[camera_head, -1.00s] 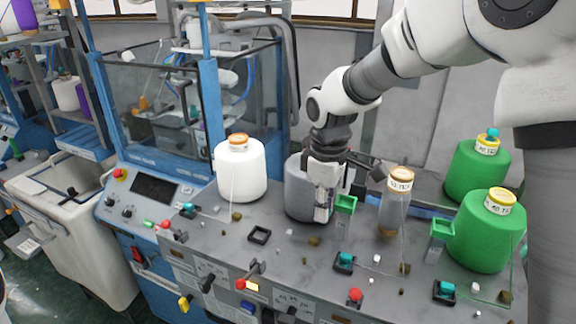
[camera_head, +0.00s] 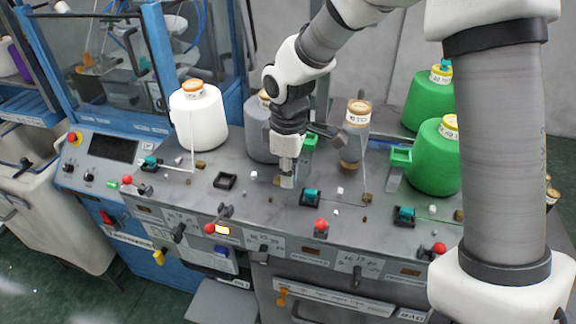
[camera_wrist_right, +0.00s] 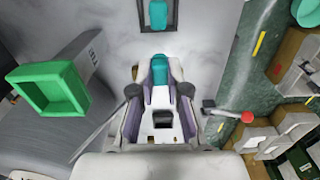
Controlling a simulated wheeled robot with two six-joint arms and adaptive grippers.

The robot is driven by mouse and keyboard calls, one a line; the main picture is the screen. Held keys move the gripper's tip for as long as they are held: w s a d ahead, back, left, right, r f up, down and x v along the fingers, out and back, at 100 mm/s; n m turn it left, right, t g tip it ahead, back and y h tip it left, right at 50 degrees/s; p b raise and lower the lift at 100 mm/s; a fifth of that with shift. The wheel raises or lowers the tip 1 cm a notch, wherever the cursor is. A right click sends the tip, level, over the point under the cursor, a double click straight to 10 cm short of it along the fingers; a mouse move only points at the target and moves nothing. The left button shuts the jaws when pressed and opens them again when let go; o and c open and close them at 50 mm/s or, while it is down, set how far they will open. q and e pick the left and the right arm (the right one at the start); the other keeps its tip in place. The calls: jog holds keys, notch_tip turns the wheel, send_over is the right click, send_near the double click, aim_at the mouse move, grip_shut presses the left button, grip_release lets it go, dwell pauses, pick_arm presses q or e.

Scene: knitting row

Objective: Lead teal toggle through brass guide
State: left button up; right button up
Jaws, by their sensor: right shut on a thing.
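My right gripper (camera_head: 287,181) is low over the grey console. In the right wrist view its fingers (camera_wrist_right: 160,75) are shut on a teal toggle (camera_wrist_right: 161,67), partly hidden between them. In the head view that toggle is hidden. A small brass-brown piece (camera_head: 277,180), perhaps the brass guide, shows just left of the fingertips; I cannot tell whether they touch. Other teal toggles sit in dark square frames to the right (camera_head: 311,196), farther right (camera_head: 404,214) and at the left (camera_head: 150,162). One shows ahead in the wrist view (camera_wrist_right: 158,14). My left gripper is not in view.
An empty dark square frame (camera_head: 225,181) lies left of the gripper. A white cone (camera_head: 199,120), a grey cone (camera_head: 258,130) and green cones (camera_head: 436,160) stand behind. A green square funnel (camera_wrist_right: 55,89) is beside the gripper. Red-knobbed levers (camera_head: 321,226) line the front edge.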

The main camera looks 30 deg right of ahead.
jog(key=shift+f, duration=0.3)
notch_tip(320, 180, down, 2)
jog(key=shift+a+f+b, duration=0.1)
jog(key=shift+f+b, duration=0.05)
jog(key=shift+b, duration=1)
jog(key=shift+w+r+p, duration=0.15)
jog(key=shift+r+p, duration=0.1)
jog(key=shift+p, duration=0.1)
jog(key=shift+w+a, duration=0.15)
jog(key=shift+w, duration=0.05)
jog(key=shift+w+a+p, duration=0.7)
jog(key=shift+w+p, duration=0.05)
jog(key=shift+p, duration=0.05)
jog(key=shift+w+a+f, duration=0.15)
jog(key=shift+w+a, duration=0.05)
jog(key=shift+w, duration=0.05)
jog(key=shift+w+a, duration=0.8)
jog(key=shift+w, duration=0.1)
